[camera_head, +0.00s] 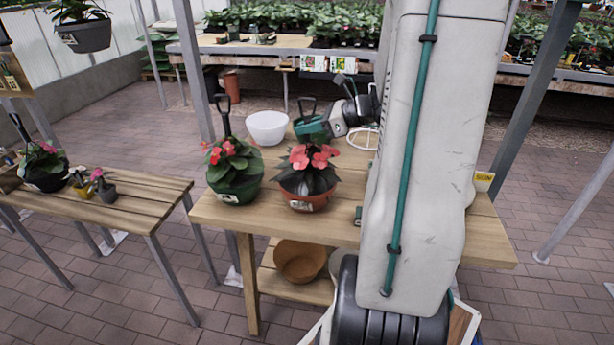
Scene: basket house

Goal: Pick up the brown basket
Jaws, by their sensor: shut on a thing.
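The brown basket (300,260) looks like a round, open brown bowl. It rests on the lower shelf of the wooden table, behind the left front leg. My gripper (313,126) is at the end of my wrist, above the back of the tabletop, well above and behind the basket. A green part and a dark loop handle show there, and I cannot tell where gripper ends and object begins. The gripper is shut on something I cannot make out. The basket stands apart from it. My large white arm link hides the right part of the table and shelf.
On the tabletop (225,212) stand a green pot (235,190), a terracotta pot (305,202) with red flowers, and a white bowl (267,127). A slatted bench (130,200) with several plants stands at left. Brick floor is clear between bench and table.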

